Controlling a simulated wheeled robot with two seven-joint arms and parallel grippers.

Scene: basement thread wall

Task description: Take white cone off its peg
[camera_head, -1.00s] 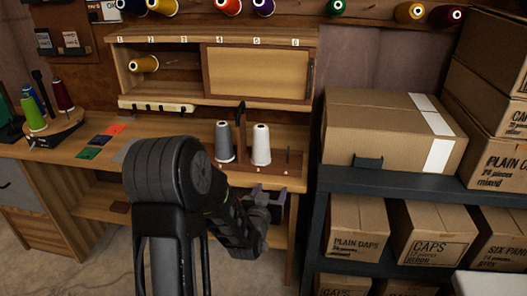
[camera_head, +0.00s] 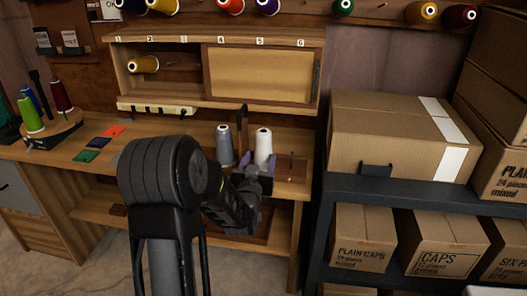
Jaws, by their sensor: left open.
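The white cone (camera_head: 263,145) stands upright on the small wooden peg stand (camera_head: 293,176) on the bench. A grey cone (camera_head: 225,146) stands just left of it, with a dark upright post between and behind them. My left gripper (camera_head: 256,173) is open at the near side of the white cone, low down, with its fingers pointing towards the cone's base. The lower part of the cone is hidden behind the fingers, so I cannot tell whether they touch it. My right gripper is not in view.
A bare peg (camera_head: 291,163) stands right of the white cone. A dark shelf (camera_head: 420,195) with cardboard boxes (camera_head: 395,140) rises close on the right. A wooden cabinet (camera_head: 210,70) stands behind. Thread cones on a round stand (camera_head: 55,132) are at the far left.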

